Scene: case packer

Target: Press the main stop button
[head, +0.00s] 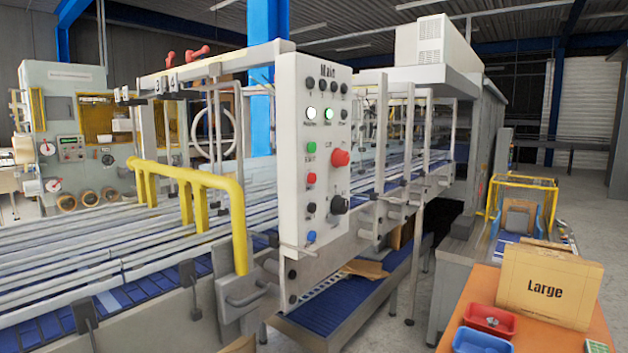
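The white control panel (296,200) labelled "Main" stands upright near the middle of the head view. A large red mushroom-shaped button (340,157) sticks out on its right side. A smaller red button (311,178) sits in the left column, below a green button (311,147) and above a black one and a blue button (311,236). A black rotary knob (339,204) is below the large red button. Near the top, a white lamp (311,113) and a green lamp (329,114) look lit. Small labels are unreadable. My gripper is not in view.
A conveyor with blue belts (60,318) and a yellow rail (190,172) fills the left. An orange table (480,285) at the lower right holds a "Large" cardboard box (548,284), a red tray (490,319) and a blue tray (480,341). Grey floor (595,220) shows at the right.

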